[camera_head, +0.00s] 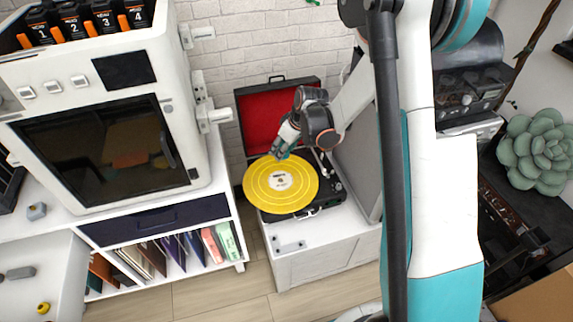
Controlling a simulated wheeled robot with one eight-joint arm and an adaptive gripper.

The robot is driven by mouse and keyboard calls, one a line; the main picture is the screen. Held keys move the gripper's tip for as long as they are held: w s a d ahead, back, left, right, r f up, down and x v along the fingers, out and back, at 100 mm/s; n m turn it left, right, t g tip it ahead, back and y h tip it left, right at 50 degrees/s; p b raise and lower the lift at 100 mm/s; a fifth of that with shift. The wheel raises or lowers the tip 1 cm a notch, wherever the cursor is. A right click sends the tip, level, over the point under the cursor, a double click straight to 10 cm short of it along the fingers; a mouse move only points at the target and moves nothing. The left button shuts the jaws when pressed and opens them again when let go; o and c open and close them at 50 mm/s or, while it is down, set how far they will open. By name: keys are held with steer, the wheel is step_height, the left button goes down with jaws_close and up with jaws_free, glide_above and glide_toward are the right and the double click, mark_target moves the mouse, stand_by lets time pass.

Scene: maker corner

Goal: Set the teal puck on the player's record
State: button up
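A yellow record (258,193) with a pale centre label lies on the open black record player (333,187), whose raised lid has a red lining. My gripper (280,153) hangs over the back edge of the record, pointing down. Teal shows at its fingertips, but it is too small to tell whether this is the teal puck or part of the gripper. I cannot tell how wide the fingers are apart. No other teal puck is clearly visible.
The player stands on a white cabinet (325,257) with small grey pieces at its front. A white machine (180,60) stands at left above a shelf of record sleeves. A speaker-like grey panel (358,140) borders the player's right.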

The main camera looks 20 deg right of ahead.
steer(key=shift+w+d+f+n+g+y+b, duration=0.2)
steer(key=shift+w+f+n+b, duration=0.6)
steer(key=shift+f, duration=2)
steer(key=shift+w+a+f+n+g+y+b, duration=0.1)
steer(key=shift+w+f+n+g+y+b, duration=0.5)
steer(key=shift+f, duration=2.15)
steer(key=shift+w+d+f+n+h+b, duration=0.2)
steer(key=shift+f+n+b, duration=0.85)
steer(key=shift+f, duration=1.75)
steer(key=shift+a+f+n+p, duration=0.1)
steer(key=shift+f+n+p, duration=0.25)
steer(key=shift+f, duration=0.2)
steer(key=o, duration=0.9)
steer(key=shift+p+v, duration=2.25)
steer(key=shift+v, duration=3.25)
